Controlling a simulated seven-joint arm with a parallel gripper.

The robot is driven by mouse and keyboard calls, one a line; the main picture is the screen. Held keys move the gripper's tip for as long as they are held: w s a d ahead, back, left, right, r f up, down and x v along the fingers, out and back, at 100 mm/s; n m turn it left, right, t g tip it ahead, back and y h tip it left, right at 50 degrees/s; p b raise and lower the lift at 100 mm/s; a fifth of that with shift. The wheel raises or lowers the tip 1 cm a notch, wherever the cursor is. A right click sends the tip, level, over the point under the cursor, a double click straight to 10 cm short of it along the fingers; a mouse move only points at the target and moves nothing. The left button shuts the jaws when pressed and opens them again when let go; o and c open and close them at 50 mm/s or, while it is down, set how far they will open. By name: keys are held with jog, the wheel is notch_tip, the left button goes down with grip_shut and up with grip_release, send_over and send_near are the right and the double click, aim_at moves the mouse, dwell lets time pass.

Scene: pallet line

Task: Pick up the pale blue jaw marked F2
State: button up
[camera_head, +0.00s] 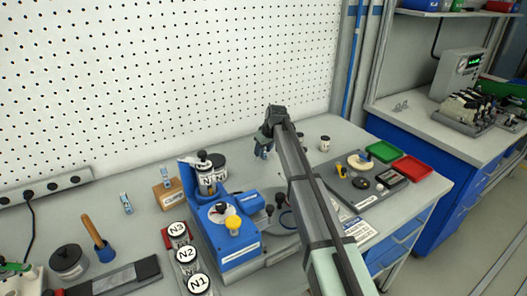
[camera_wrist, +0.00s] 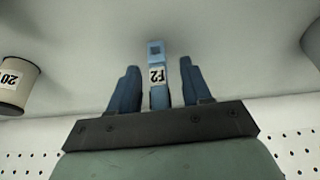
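The pale blue jaw marked F2 (camera_wrist: 158,88) shows upside down in the middle of the wrist view. My gripper (camera_wrist: 159,66) has its two dark blue fingers on either side of the jaw, with a visible gap on both sides. It is open around the jaw, not closed on it. In the head view my gripper (camera_head: 263,152) is low over the back of the bench, near the pegboard. The F2 jaw cannot be made out there. Two other pale blue pieces show at the left: one (camera_head: 126,204) on the bench and one (camera_head: 165,178) at a wooden block.
A cream cylinder (camera_wrist: 16,84) stands left of my gripper in the wrist view. A blue fixture (camera_head: 232,240) with black-topped weights stands left of my arm. A grey tray (camera_head: 345,188), a green tray (camera_head: 383,151) and a red tray (camera_head: 411,168) lie right. The pegboard (camera_head: 120,90) closes the back.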

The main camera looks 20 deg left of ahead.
grip_shut()
dwell(0.4)
